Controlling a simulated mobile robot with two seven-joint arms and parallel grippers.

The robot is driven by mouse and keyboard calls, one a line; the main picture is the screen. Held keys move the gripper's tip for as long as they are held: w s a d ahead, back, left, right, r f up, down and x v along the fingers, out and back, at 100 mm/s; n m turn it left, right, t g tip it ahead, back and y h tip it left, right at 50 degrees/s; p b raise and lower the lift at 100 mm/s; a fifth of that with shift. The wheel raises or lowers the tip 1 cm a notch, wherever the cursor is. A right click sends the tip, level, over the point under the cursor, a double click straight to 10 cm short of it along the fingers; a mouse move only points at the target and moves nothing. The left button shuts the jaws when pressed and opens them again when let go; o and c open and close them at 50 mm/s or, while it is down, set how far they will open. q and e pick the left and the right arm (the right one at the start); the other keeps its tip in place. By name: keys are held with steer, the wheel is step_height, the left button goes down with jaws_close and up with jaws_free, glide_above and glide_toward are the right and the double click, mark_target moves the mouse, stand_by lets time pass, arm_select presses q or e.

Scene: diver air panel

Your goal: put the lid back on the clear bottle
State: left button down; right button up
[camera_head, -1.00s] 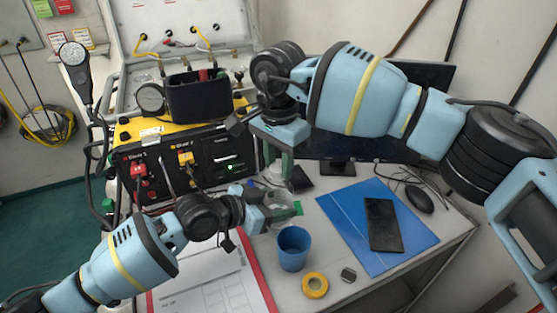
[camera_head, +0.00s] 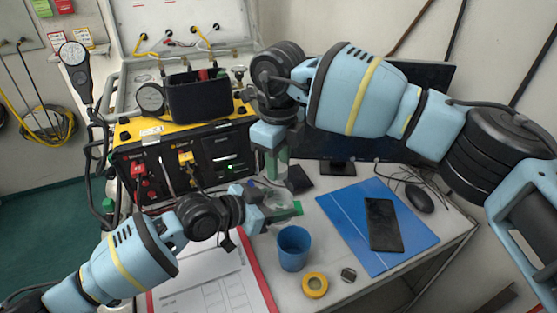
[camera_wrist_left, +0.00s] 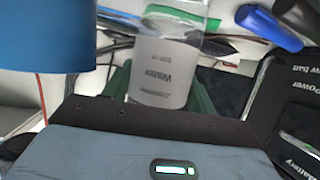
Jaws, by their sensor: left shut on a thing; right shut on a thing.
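The clear bottle (camera_wrist_left: 160,72) has a white label reading "Water" and stands between the green fingers of my left gripper (camera_wrist_left: 160,98) in the left wrist view. In the head view my left gripper (camera_head: 284,211) is shut on it, and arm and fingers hide most of it. My right gripper (camera_head: 277,172) points down just above and behind the left one, over the bottle area. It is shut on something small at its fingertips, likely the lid. I cannot make out the lid or whether it touches the bottle.
A blue cup (camera_head: 294,249) stands just in front of the grippers. Yellow tape (camera_head: 315,285) and a small dark item (camera_head: 348,275) lie nearby. The yellow-black air panel (camera_head: 190,160) stands behind left.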

steer(key=m, duration=0.2)
steer(key=shift+m, duration=0.3)
steer(key=o, duration=1.2)
step_height(320, 180, up, 12)
steer(key=shift+r, duration=0.1)
arm_select(q)
steer(key=shift+c, duration=2)
jaws_free()
